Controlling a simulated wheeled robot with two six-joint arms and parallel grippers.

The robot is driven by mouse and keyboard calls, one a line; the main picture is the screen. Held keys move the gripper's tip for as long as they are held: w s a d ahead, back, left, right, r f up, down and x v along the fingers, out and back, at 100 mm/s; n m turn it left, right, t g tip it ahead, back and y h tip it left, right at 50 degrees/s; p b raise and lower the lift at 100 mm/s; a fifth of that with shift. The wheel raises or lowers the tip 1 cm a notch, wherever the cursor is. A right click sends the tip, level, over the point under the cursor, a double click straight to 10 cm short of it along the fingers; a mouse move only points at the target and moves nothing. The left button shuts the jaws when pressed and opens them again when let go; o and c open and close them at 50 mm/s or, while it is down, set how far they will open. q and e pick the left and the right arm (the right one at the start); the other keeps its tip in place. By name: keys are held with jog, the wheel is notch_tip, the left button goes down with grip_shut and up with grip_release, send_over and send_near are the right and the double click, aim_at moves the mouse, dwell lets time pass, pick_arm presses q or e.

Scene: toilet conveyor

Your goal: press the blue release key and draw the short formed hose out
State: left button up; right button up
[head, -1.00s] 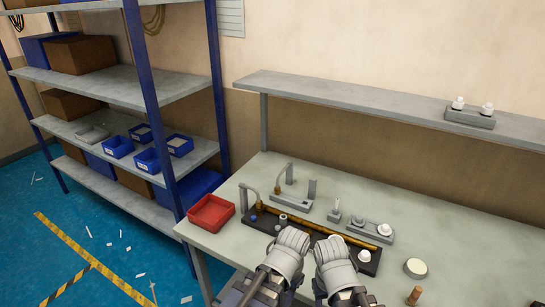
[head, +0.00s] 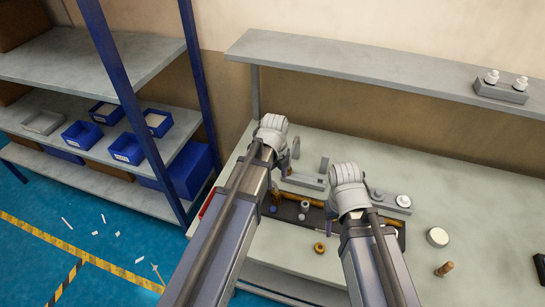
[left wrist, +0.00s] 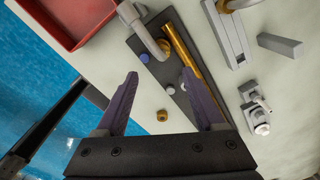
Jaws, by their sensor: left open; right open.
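A black base plate (head: 289,213) lies on the bench with a brass tube (head: 312,201) along it; both show in the left wrist view (left wrist: 180,50). The blue key (head: 273,209) is a small round button on the plate, also in the left wrist view (left wrist: 144,58). A grey bent hose (left wrist: 150,32) arches at the plate's end in the left wrist view; my left arm hides it in the head view. My left gripper (left wrist: 160,74) is open and empty, its fingers above the plate near the key. My right gripper (head: 333,212) is open over the plate's right part, its fingertips mostly hidden.
A red tray (left wrist: 65,18) is beside the plate. A brass ring (head: 319,248) lies in front of it. A grey fixture (head: 306,181) with posts stands behind. A white round piece (head: 437,237) and a wooden peg (head: 444,268) are right. A shelf (head: 400,75) overhangs the back.

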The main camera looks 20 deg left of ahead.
aim_at(276, 184)
pick_arm(q)
jog(key=shift+w+a+r+m, duration=0.2)
jog(key=shift+w+a+m, duration=0.2)
jog(key=shift+w, duration=0.1)
jog(key=shift+d+f, duration=0.2)
jog(key=shift+f+b, duration=0.65)
jog(key=shift+b, duration=0.2)
notch_tip(276, 184, down, 6)
jog(key=b, duration=0.6)
jog(key=shift+w, duration=0.1)
jog(key=shift+c, duration=0.3)
grip_shut()
